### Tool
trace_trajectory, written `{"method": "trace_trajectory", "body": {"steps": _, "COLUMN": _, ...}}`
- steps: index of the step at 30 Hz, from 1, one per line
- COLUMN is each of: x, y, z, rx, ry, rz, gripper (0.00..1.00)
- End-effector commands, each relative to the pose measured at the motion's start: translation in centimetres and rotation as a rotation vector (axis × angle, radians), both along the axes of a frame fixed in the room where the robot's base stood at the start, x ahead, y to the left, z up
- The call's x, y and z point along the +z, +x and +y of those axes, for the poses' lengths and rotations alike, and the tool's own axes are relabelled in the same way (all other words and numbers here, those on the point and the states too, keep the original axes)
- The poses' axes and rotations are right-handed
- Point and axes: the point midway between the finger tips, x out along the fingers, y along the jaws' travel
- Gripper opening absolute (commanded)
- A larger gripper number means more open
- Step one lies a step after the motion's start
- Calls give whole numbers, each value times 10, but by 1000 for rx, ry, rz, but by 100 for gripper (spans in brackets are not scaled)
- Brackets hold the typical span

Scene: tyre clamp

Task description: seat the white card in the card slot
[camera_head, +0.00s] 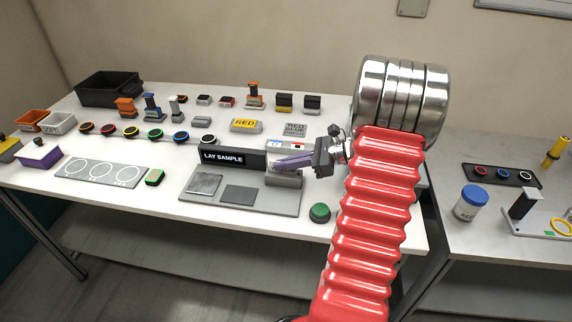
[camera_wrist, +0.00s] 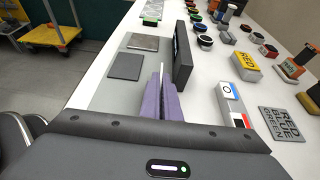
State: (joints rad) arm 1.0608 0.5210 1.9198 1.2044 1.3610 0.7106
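My gripper (camera_head: 283,163) reaches in from the right over the grey station plate, its purple fingers just above a grey block (camera_head: 285,179) beside the black "LAY SAMPLE" sign (camera_head: 232,157). In the wrist view the purple fingers (camera_wrist: 161,88) are close together, with a thin pale strip (camera_wrist: 161,70) between them that looks like the white card seen edge-on. The card's face is not visible. The card slot's opening cannot be made out; the fingers cover the area around the block.
Two flat grey pads (camera_head: 204,184) lie on the plate left of the block. A green button (camera_head: 319,212) stands at the front. A panel with blue and red marks (camera_wrist: 229,91) is behind the fingers. Rings, stamps and bins fill the table's back and left.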

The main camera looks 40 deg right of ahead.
Motion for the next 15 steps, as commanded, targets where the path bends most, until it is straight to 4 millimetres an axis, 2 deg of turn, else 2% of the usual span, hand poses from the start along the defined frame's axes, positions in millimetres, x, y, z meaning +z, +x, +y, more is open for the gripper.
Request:
{"method": "trace_trajectory", "body": {"steps": 12, "x": -6, "y": 0, "z": 0, "rx": -1, "ry": 0, "rz": 0, "gripper": 0}}
{"method": "trace_trajectory", "body": {"steps": 15, "x": -6, "y": 0, "z": 0, "rx": -1, "ry": 0, "rz": 1, "gripper": 9}}
